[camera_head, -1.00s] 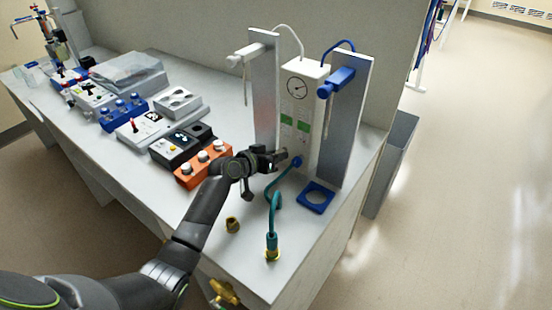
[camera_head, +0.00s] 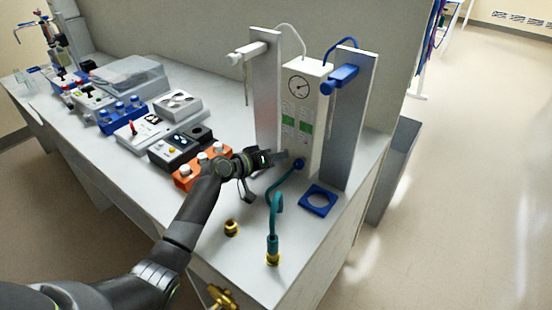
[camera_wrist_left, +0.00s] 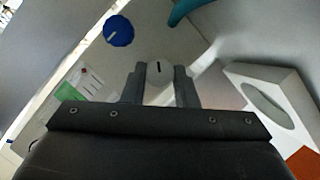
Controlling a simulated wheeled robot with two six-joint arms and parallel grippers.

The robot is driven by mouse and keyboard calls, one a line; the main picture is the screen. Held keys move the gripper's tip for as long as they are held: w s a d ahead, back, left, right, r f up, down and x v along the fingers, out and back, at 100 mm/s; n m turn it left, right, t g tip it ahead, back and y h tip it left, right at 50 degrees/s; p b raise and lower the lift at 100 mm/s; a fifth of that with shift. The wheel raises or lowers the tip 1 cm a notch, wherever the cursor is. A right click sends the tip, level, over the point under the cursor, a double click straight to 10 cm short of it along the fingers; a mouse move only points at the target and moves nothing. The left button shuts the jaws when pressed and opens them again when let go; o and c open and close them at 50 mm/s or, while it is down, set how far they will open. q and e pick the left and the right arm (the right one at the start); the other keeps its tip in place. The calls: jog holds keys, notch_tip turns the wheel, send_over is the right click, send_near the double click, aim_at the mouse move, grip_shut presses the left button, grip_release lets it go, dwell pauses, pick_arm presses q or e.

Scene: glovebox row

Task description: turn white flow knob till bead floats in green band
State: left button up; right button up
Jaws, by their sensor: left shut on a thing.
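The white flow meter panel (camera_head: 310,95) stands between two grey uprights, with a round gauge and two green bands (camera_head: 288,121). My left gripper (camera_head: 284,158) is at the panel's lower front. In the left wrist view its fingers are shut on the white flow knob (camera_wrist_left: 158,72), which has a dark pointer line. In the head view the gripper hides this knob. The blue knob (camera_head: 299,164) is just to its right and also shows in the wrist view (camera_wrist_left: 118,30). The beads are too small to make out. My right gripper is not in view.
A teal hose (camera_head: 274,205) curves down to a brass fitting near the bench's front edge. An orange box (camera_head: 190,173) with white knobs is close to my left arm.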

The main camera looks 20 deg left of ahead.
pick_arm(q)
jog(key=o, duration=1)
jog(key=shift+b+v, duration=1.05)
jog(key=shift+v, duration=7.7)
jog(key=shift+w, duration=0.1)
